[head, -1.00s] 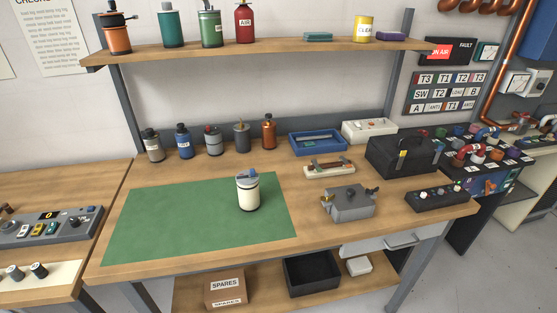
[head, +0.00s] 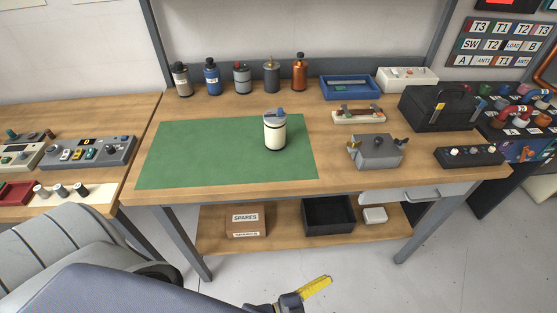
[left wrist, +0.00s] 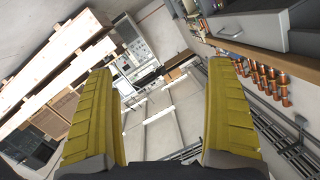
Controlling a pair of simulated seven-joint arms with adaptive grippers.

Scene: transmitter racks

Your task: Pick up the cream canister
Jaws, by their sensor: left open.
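The cream canister (head: 275,134) stands upright on the green mat (head: 190,160), near the mat's right side. It has a dark band near the top and a blue-grey piece on its lid. My left gripper shows at the bottom of the head view as a yellow finger (head: 315,289), in front of the bench and well below the canister. In the left wrist view my left gripper (left wrist: 160,115) has its two yellow fingers wide apart with nothing between them. The canister is not in the left wrist view. My right gripper is not in view.
Several bottles (head: 240,78) line the back of the bench. Right of the mat are a blue tray (head: 348,88), a grey metal box (head: 376,151) and a black toolbox (head: 438,108). A lower shelf holds a spares box (head: 245,219) and black bin (head: 328,216). The mat around the canister is clear.

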